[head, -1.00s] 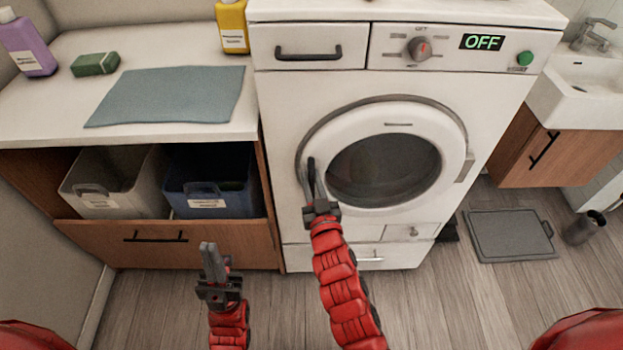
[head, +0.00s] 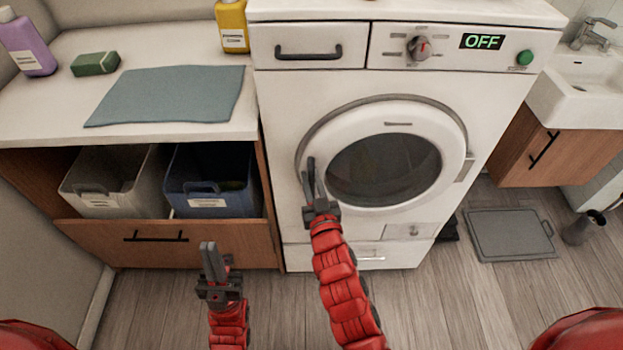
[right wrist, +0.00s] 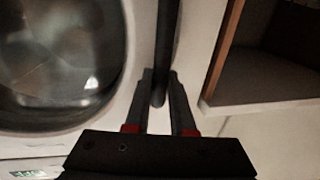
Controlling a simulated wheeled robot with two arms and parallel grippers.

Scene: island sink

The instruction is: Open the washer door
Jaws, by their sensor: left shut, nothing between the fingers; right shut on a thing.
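The washer (head: 290,120) stands in the middle of the head view, its round white door (head: 450,130) closed against the front. The dark vertical door handle (head: 310,165) is on the door's left edge. My right gripper (head: 314,186) is shut on this handle. The right wrist view shows the handle (right wrist: 165,45) between the two fingers (right wrist: 162,80), with the door glass (right wrist: 60,50) to the left. My left gripper (head: 211,258) is shut and empty, low in front of the wooden drawer, apart from the washer.

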